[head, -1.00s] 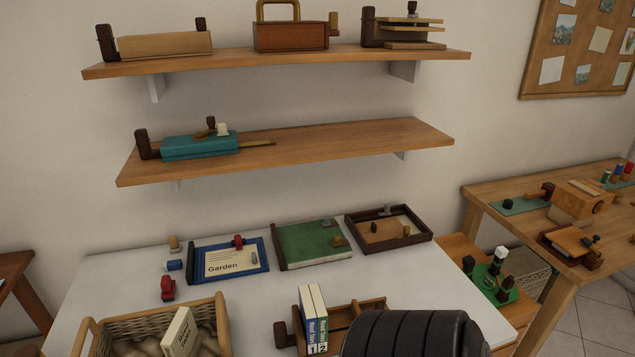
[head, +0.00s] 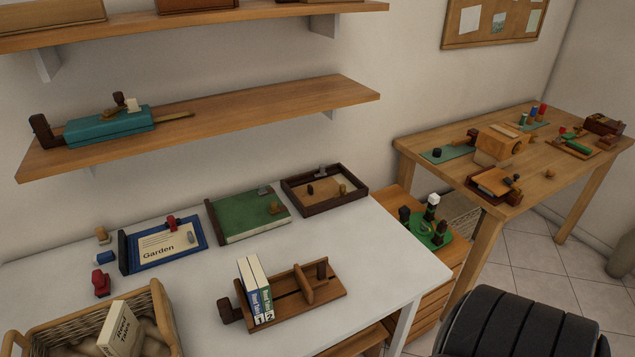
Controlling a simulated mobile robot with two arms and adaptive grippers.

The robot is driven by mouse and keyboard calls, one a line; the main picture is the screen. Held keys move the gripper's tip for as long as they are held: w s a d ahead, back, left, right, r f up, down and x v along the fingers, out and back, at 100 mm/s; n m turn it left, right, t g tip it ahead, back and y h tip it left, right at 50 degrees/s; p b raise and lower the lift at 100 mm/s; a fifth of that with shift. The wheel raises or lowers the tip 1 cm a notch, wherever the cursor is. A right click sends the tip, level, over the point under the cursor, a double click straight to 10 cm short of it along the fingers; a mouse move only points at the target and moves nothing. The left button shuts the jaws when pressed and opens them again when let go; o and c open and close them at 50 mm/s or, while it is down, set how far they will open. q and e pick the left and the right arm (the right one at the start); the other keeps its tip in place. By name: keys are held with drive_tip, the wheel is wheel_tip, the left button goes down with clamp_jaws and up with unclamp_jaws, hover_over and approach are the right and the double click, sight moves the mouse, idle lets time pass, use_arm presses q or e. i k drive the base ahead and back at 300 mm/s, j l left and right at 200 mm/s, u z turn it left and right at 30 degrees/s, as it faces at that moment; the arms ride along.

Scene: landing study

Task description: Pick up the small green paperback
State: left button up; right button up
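Two slim upright books stand side by side in a wooden book rack (head: 318,290) on the white table. One has a blue spine marked 1 (head: 250,300). Neither of my grippers is in view.
A wicker basket (head: 165,320) holding a cream book (head: 120,328) stands front left. A blue "Garden" board (head: 165,243) and a wooden tray (head: 325,190) lie at the back. A black ribbed rounded shape (head: 525,330), perhaps a chair back, fills the lower right.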

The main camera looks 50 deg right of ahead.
sight(260, 276)
drive_tip(key=l+z, duration=0.3)
drive_tip(key=i+l+z, duration=0.15)
drive_tip(key=l+z, duration=0.15)
drive_tip(key=j+z, duration=0.15)
drive_tip(key=j, duration=0.5)
